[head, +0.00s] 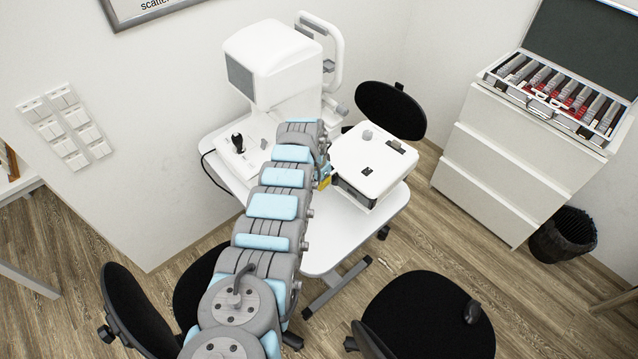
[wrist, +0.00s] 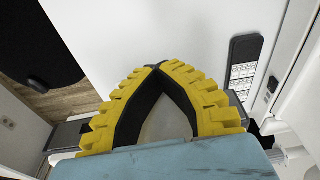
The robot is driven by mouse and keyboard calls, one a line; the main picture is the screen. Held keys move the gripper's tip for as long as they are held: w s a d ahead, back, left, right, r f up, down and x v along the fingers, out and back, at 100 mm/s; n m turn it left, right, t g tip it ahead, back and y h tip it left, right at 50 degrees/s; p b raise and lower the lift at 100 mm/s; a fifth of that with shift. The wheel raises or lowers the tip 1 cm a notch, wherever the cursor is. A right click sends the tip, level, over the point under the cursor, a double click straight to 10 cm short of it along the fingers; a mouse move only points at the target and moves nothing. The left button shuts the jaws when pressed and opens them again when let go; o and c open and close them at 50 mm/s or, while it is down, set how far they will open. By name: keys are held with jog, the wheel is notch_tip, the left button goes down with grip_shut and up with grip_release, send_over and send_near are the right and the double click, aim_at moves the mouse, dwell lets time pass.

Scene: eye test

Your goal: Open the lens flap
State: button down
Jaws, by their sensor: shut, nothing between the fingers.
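My gripper (head: 325,180) is mostly hidden behind my arm in the head view, where a bit of yellow shows beside the left side of a white box-shaped device (head: 372,158). In the wrist view, the yellow toothed fingers of my gripper (wrist: 156,67) meet at their tips, with nothing between them. A smooth white surface lies beyond the tips; whether they touch it I cannot tell. A larger white eye-test instrument (head: 275,60) with a grey screen stands behind. I cannot clearly make out the lens flap in either view.
Both devices stand on a white table (head: 335,255). Black chairs (head: 425,318) stand around it. A white drawer cabinet (head: 500,150) at the right carries an open lens case (head: 555,95), with a black bin (head: 563,235) beside it.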

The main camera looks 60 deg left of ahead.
jog(key=shift+s+d+r+p, duration=0.2)
jog(key=shift+s+r+p, duration=0.4)
jog(key=shift+p, duration=1.3)
jog(key=shift+f, duration=0.1)
jog(key=c, duration=1.3)
grip_release()
jog(key=shift+r, duration=0.2)
notch_tip(320, 180, up, 12)
jog(key=s, duration=0.1)
jog(key=shift+s+d+f, duration=0.25)
jog(key=shift+s, duration=0.15)
